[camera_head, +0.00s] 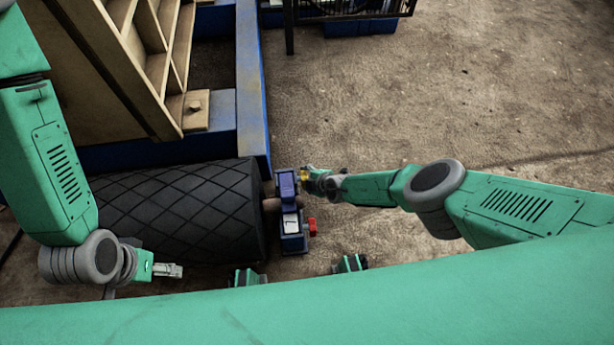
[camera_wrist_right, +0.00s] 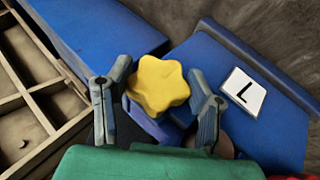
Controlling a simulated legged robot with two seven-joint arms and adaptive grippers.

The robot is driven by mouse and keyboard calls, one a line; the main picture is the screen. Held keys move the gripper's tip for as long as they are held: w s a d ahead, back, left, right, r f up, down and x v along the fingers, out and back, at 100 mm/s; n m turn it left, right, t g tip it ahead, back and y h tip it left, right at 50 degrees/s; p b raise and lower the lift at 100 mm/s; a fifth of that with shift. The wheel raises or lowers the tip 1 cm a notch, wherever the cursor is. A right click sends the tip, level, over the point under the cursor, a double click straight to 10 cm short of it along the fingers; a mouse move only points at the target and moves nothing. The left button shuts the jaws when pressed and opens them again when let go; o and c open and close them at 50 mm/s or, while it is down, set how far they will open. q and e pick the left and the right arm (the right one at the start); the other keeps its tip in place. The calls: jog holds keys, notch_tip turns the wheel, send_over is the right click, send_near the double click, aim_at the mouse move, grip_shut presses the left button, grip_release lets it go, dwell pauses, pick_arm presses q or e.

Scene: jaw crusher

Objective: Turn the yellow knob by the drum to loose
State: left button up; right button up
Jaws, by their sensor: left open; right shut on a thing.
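The yellow knob (camera_wrist_right: 160,85) is star-shaped and sits on the blue mount by the drum. It also shows as a small yellow spot in the head view (camera_head: 304,175). My right gripper (camera_wrist_right: 158,92) has one finger on each side of the knob and is shut on it. In the head view my right gripper (camera_head: 312,180) reaches the mount from the right. The black drum (camera_head: 180,215) has a diamond pattern and lies left of the mount. My left gripper (camera_head: 168,270) is open and empty in front of the drum, low at left.
The blue mount (camera_head: 286,185) carries a white plate marked "L" (camera_wrist_right: 243,92). A red part (camera_head: 312,227) sticks out at its right side. A blue frame (camera_head: 250,80) and a beige ribbed structure (camera_head: 100,60) stand behind the drum. Bare ground lies to the right.

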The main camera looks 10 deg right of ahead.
jog(key=shift+s+a+t, duration=0.15)
jog(key=shift+a+t, duration=0.25)
jog(key=shift+a, duration=0.05)
jog(key=o, duration=1.2)
jog(key=shift+c, duration=0.2)
jog(key=shift+d, duration=0.15)
jog(key=shift+d, duration=0.1)
jog(key=shift+s+d, duration=0.15)
jog(key=shift+s, duration=0.05)
jog(key=shift+s+r, duration=0.1)
jog(key=shift+r, duration=0.25)
jog(key=s+d, duration=0.6)
jog(key=s, duration=0.4)
jog(key=shift+d, duration=0.2)
jog(key=shift+s, duration=0.1)
